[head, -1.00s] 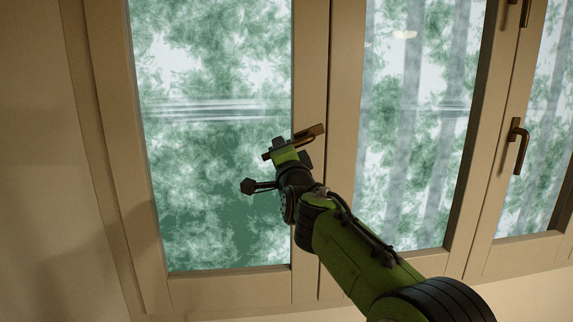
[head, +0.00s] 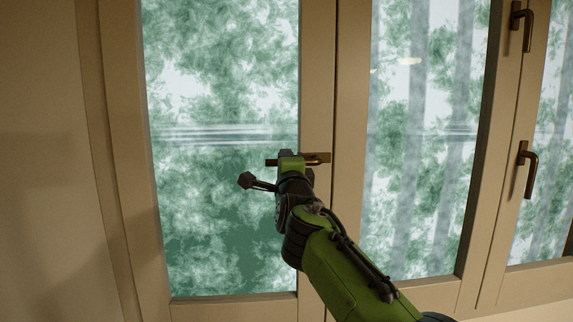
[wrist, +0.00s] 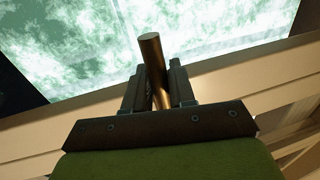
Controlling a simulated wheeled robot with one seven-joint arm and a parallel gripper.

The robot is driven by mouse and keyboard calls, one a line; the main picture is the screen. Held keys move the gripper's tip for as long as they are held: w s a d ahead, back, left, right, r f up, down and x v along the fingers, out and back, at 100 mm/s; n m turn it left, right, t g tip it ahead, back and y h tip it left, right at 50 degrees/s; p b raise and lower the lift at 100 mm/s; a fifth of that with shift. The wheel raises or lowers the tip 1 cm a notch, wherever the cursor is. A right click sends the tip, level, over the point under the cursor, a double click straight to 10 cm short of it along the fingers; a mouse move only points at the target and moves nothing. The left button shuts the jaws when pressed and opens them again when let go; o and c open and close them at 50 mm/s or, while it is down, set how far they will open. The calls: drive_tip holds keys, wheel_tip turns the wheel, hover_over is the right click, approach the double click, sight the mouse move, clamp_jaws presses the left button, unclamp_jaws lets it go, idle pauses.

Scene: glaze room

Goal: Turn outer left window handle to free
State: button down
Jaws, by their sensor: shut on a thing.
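The outer left window handle (head: 319,158) is a bronze lever on the frame post right of the left pane. It lies about level in the head view, with part of it hidden behind my gripper. My gripper (head: 290,157) is at the handle, just left of the post. In the wrist view, the round bronze bar of the handle (wrist: 151,48) stands between the two dark fingers of my gripper (wrist: 160,88), which is shut on it. The bar's tip sticks out past the fingers.
The left window pane (head: 220,230) and middle pane (head: 415,150) flank the post. Two other bronze handles hang down at the right, one upper (head: 525,30) and one lower (head: 526,170). A bare wall (head: 45,170) is at the left.

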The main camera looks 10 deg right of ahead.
drive_tip(key=shift+r, duration=0.15)
drive_tip(key=c, duration=1.1)
unclamp_jaws()
drive_tip(key=s+f+b, duration=0.1)
drive_tip(key=s+b, duration=0.1)
drive_tip(key=s, duration=0.3)
drive_tip(key=s+f+b, duration=0.1)
drive_tip(key=s+b, duration=0.1)
drive_tip(key=s, duration=0.3)
drive_tip(key=s+f+b, duration=0.1)
drive_tip(key=s+b, duration=0.1)
drive_tip(key=s, duration=0.3)
drive_tip(key=shift+s+f, duration=0.15)
drive_tip(key=shift+s, duration=0.1)
